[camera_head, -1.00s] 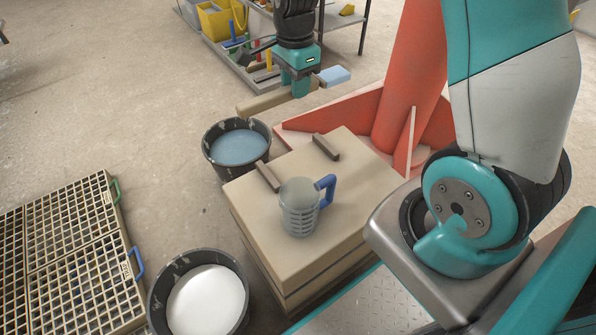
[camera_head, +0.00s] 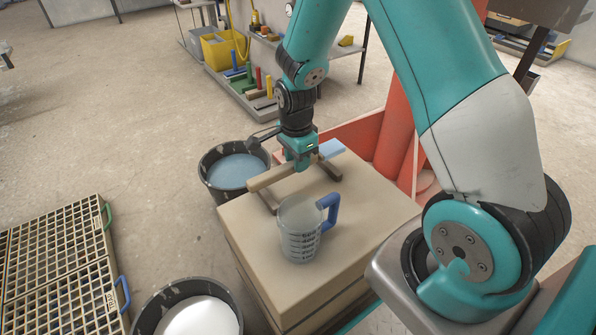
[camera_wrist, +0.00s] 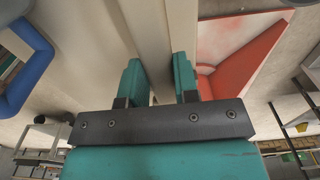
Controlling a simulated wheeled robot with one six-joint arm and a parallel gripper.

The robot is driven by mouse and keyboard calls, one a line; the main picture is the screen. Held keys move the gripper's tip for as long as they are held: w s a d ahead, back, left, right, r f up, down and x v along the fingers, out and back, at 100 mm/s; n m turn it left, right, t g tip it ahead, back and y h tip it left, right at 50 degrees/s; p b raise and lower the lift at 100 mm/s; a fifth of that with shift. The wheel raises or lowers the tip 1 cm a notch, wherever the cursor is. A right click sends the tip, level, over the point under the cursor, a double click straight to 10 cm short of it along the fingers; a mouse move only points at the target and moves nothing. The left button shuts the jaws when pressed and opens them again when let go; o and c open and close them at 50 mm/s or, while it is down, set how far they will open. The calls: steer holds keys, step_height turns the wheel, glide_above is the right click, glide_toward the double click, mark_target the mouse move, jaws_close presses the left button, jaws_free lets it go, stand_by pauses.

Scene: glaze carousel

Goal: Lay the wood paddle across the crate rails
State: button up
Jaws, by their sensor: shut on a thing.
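My gripper (camera_head: 303,164) is shut on the wood paddle (camera_head: 271,178), a long pale bar with a light blue end (camera_head: 331,148). The bar runs between my fingers in the wrist view (camera_wrist: 152,35). The paddle is over two dark crate rails, the left one (camera_head: 268,203) and the right one (camera_head: 330,173), and spans both in the head view. I cannot tell whether it touches them. The rails lie on top of the tan crate (camera_head: 350,220). My gripper and the paddle hide part of the rails.
A clear measuring jug (camera_head: 298,235) with a blue handle stands on the crate close to the paddle. A bucket of blue liquid (camera_head: 233,172) is behind left, a bucket of white (camera_head: 200,318) in front. A red stand (camera_head: 396,125) rises behind the crate.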

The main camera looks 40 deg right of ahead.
steer(key=shift+f+b, duration=0.4)
steer(key=shift+f, duration=1.25)
steer(key=shift+f, duration=0.1)
steer(key=o, duration=0.9)
steer(key=shift+o, duration=0.2)
step_height(320, 180, up, 12)
steer(key=p, duration=0.4)
steer(key=shift+a+p, duration=0.15)
steer(key=shift+p, duration=0.25)
steer(key=s+a+r+n+y, duration=0.2)
steer(key=s+a+r+n, duration=0.6)
steer(key=s+n, duration=0.3)
steer(key=s+a+r+n+y, duration=0.2)
steer(key=s+a+r+n, duration=0.6)
steer(key=n, duration=0.6)
step_height(320, 180, up, 2)
steer(key=s, duration=0.2)
steer(key=shift+s+a, duration=0.25)
steer(key=shift+s, duration=0.15)
